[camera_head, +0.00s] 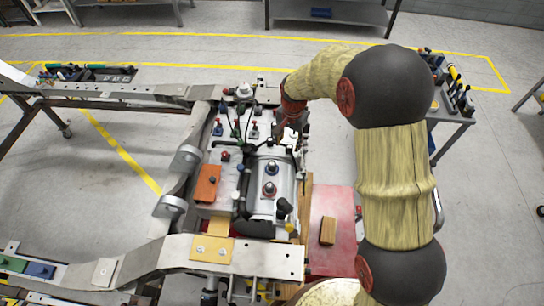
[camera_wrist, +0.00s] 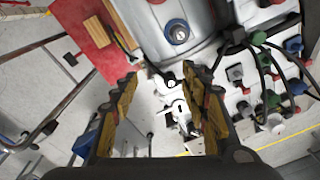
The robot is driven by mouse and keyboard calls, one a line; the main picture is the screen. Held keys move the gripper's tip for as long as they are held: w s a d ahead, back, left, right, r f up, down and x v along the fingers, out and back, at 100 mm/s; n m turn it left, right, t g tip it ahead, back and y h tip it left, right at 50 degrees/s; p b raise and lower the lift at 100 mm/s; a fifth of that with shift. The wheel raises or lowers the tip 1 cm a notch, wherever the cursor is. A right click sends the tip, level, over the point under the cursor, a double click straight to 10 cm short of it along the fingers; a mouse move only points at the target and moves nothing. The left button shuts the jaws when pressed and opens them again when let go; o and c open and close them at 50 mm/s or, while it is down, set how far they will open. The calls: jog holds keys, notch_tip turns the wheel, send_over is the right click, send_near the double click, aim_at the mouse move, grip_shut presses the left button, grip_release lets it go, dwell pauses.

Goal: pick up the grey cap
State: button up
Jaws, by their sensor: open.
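My gripper (camera_head: 291,118) hangs over the far right part of the engine assembly. In the wrist view my gripper (camera_wrist: 165,84) is open, its two fingers apart with nothing held between them. A pale grey, rounded cap-like piece (camera_head: 244,91) stands at the far end of the assembly, left of and beyond my gripper. A similar pale round piece (camera_wrist: 275,122) shows at the right of the wrist view, outside the fingers. A small grey block-like piece (camera_wrist: 235,73) sits right of the right finger. I cannot tell for certain which is the grey cap.
A silver cylinder (camera_wrist: 185,15) with a blue-ringed fitting lies close beyond the fingers. Black cables (camera_wrist: 262,62) and coloured connectors crowd the right side. Chassis rails (camera_head: 130,90) run alongside. A red surface (camera_head: 335,215) with a wooden block (camera_head: 328,231) lies at right.

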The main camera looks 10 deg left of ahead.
jog(key=p, duration=0.3)
send_over(272, 163)
jog(key=d, duration=0.1)
jog(key=shift+m+g, duration=0.3)
jog(key=shift+g, duration=0.1)
jog(key=f, duration=0.6)
jog(key=shift+w+f, duration=0.25)
jog(key=shift+w, duration=0.1)
notch_tip(272, 163, down, 3)
jog(key=shift+s+a+f+p, duration=0.1)
jog(key=shift+a+f+p, duration=0.05)
jog(key=shift+p, duration=0.3)
jog(key=f, duration=0.2)
jog(key=f+p, duration=0.1)
jog(key=f, duration=0.1)
jog(key=shift+s+a, duration=0.3)
jog(key=shift+w+f, duration=0.1)
jog(key=shift+f, duration=0.5)
jog(key=c, duration=0.8)
